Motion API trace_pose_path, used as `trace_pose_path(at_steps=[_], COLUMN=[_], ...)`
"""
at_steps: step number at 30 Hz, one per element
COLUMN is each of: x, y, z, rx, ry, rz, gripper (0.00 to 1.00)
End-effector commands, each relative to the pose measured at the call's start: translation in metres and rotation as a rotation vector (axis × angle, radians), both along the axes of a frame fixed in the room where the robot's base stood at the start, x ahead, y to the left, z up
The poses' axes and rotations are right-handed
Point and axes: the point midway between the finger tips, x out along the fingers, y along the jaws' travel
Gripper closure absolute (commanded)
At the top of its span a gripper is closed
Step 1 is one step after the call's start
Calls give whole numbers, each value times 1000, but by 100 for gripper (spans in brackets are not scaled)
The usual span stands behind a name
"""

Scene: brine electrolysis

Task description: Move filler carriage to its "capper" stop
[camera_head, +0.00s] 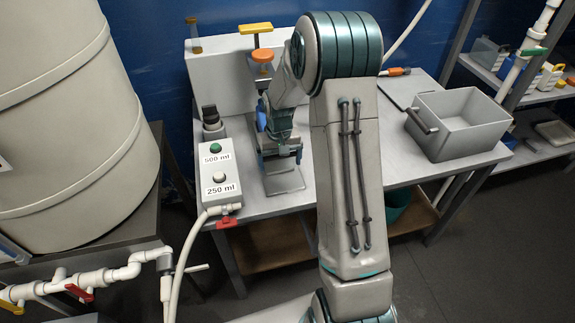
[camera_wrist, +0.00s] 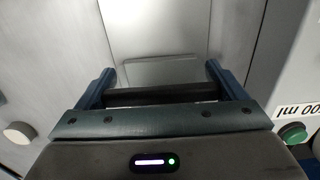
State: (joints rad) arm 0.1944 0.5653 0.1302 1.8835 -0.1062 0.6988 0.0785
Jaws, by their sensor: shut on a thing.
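My gripper (camera_head: 280,150) is low over the filler bench, in front of the orange-topped filler head (camera_head: 262,56), and my arm covers much of the area to its right. In the wrist view my gripper (camera_wrist: 160,95) has its two blue fingers on either side of a dark bar (camera_wrist: 160,97), and is shut on it. The bar appears to be part of the filler carriage, whose body is mostly hidden. A pale metal plate (camera_head: 284,182) lies on the bench just in front of the gripper; it also shows in the wrist view (camera_wrist: 165,70). No "capper" marking is readable.
A control box (camera_head: 215,203) with green 500 ml and white 250 ml buttons stands close left of my gripper. A grey open bin (camera_head: 462,145) stands on the bench at right. A large tank (camera_head: 75,110) and white pipes fill the left. Shelves (camera_head: 535,130) stand at far right.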

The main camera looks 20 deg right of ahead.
Motion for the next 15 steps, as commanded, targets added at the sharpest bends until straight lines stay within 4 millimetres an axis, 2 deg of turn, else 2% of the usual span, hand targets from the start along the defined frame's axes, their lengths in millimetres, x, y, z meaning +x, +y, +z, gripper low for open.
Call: trace_pose_path(at_steps=[8, 9, 10, 15], x=[1, 1, 1, 1], y=[1, 1, 1, 1], z=[1, 1, 1, 0], rx=[-1, -1, -1, -1], ry=[-2, -2, -2, -1], rz=[0, 0, 0, 0], gripper=[50, 4, 0, 0])
